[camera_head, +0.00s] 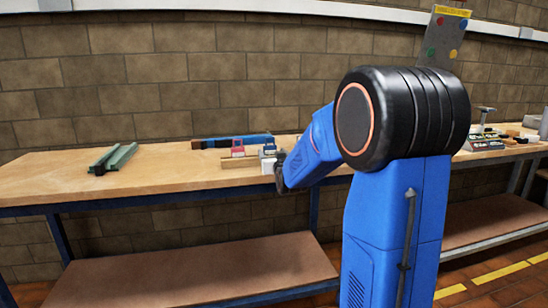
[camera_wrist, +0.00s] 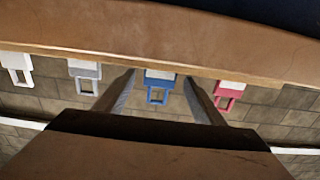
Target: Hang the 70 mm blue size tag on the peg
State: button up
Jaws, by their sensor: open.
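In the wrist view the blue tag (camera_wrist: 160,85), with a white label patch and an open loop, shows between the two fingers of my gripper (camera_wrist: 160,98). The fingers are apart and neither visibly touches it; the depth gap is hard to judge. The tag is at the edge of a wooden strip (camera_wrist: 150,52). In the head view my gripper (camera_head: 281,163) is at the bench's front, beside small tags on a wooden block (camera_head: 238,162). A blue tag (camera_head: 268,147) shows there, partly beside the gripper. I cannot identify the peg in either view.
A red tag (camera_wrist: 228,95), a grey tag (camera_wrist: 86,76) and a white tag (camera_wrist: 17,68) flank the blue one closely. Green rails (camera_head: 113,159) lie on the left of the bench (camera_head: 165,180). A grey plate with coloured dots (camera_head: 445,38) stands behind my arm.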

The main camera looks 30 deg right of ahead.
aim_at(270, 151)
jog(key=shift+x, duration=2.05)
jog(key=shift+c, duration=0.5)
jog(key=c, duration=0.9)
jog(key=shift+r, duration=3)
jog(key=shift+c, duration=0.3)
